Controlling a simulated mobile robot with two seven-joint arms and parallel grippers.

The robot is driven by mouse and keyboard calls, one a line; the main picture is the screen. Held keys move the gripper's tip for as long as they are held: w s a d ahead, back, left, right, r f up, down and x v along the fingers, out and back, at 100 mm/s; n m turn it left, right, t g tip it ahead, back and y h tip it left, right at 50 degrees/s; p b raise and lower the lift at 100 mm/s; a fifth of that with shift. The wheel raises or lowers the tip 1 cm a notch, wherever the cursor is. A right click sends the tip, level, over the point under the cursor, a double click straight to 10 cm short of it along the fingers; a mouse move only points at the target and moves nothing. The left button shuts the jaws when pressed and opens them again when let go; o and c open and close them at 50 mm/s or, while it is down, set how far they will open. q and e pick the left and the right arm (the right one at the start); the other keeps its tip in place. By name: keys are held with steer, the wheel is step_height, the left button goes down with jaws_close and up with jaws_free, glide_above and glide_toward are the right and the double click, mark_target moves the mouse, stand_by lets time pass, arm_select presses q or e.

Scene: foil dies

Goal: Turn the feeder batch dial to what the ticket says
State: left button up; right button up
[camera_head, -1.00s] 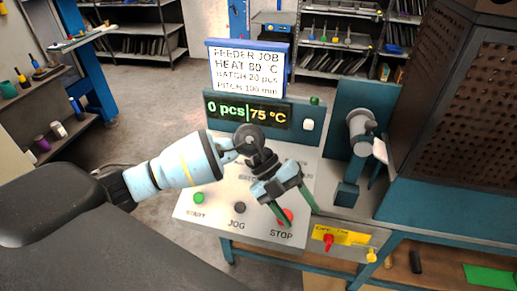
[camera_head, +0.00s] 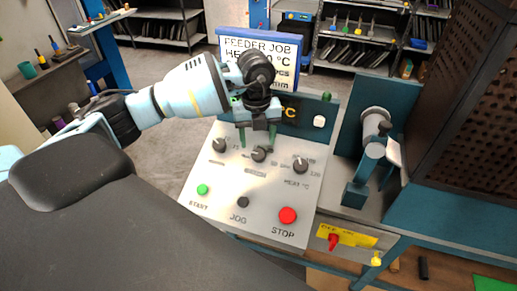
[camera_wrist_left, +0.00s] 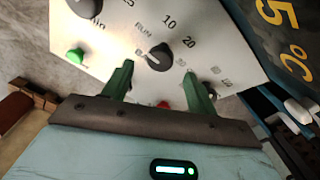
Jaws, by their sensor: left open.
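The batch dial (camera_head: 259,154) is the middle black knob on the grey sloped panel (camera_head: 262,190). In the left wrist view the dial (camera_wrist_left: 160,57) has marks 10 and 20 beside it and a partly hidden label starting "BA". Its exact setting is hard to read. My left gripper (camera_head: 257,139) points down just over this dial, open. In the wrist view its green fingers (camera_wrist_left: 160,72) straddle the dial; I cannot tell whether they touch it. The white ticket (camera_head: 235,50) behind shows "FEEDER JOB"; my arm hides most of its lines. My right gripper is out of view.
Another knob (camera_head: 219,145) is at left and the heat knob (camera_head: 300,166) at right. Green start (camera_head: 202,189), black jog (camera_head: 243,202) and red stop (camera_head: 287,215) buttons lie in front. The display (camera_head: 303,117) is mostly hidden by my gripper.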

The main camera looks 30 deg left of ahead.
mark_target(258, 152)
arm_select(q)
steer(key=shift+f, duration=2.35)
steer(key=c, duration=1)
steer(key=shift+o, duration=0.2)
